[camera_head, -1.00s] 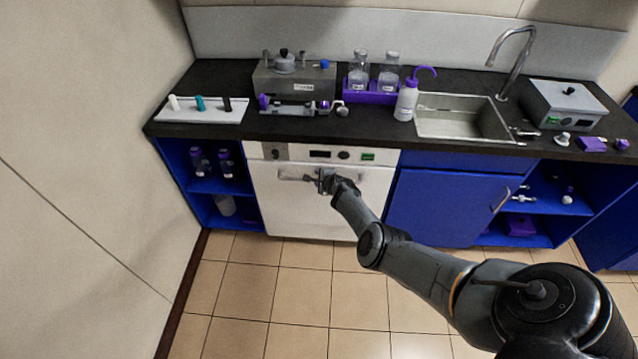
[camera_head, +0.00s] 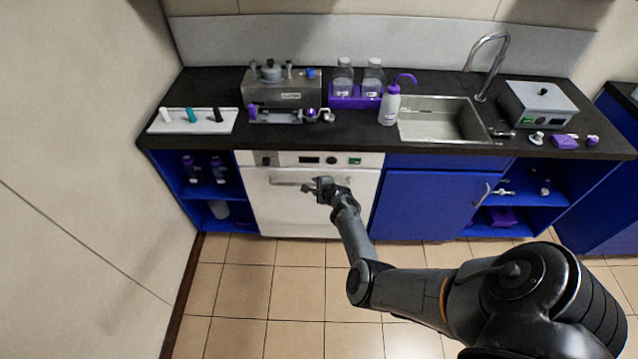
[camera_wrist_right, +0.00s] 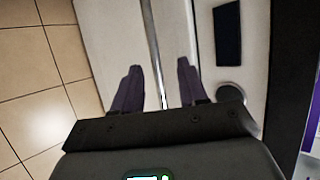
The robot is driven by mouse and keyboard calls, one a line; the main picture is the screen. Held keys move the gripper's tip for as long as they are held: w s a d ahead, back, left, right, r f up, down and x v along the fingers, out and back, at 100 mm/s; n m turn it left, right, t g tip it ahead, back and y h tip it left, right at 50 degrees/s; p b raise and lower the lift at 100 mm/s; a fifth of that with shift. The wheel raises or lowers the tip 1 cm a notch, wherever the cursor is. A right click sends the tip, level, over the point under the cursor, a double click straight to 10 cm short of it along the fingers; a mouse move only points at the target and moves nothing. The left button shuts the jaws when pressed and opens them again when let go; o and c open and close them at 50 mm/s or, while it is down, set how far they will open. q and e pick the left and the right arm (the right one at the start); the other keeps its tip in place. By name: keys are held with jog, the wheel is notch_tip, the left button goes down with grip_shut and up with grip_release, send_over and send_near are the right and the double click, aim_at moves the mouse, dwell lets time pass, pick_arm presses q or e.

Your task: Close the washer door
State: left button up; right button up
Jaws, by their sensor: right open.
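The white washer door (camera_head: 285,210) stands upright under the counter and looks flush with the front, below the control panel (camera_head: 345,160). A bar handle (camera_head: 290,181) runs across its upper part. My right gripper (camera_head: 314,187) is in front of the door near the right part of the handle, which it partly hides. In the right wrist view its two fingers (camera_wrist_right: 159,68) are apart with nothing held between them. The door (camera_wrist_right: 105,40) is also in that view, with the panel's dark display (camera_wrist_right: 228,34) beside it. I cannot tell whether the gripper touches the door. My left gripper is not in view.
Blue open shelves (camera_head: 210,192) flank the washer on the left, and a blue cabinet door (camera_head: 425,205) is on the right. The dark counter (camera_head: 350,135) above holds instruments, bottles and a sink (camera_head: 440,118). The tiled floor (camera_head: 290,290) in front is clear.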

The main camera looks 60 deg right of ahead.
jog(key=shift+p+v, duration=0.35)
jog(key=shift+v, duration=0.8)
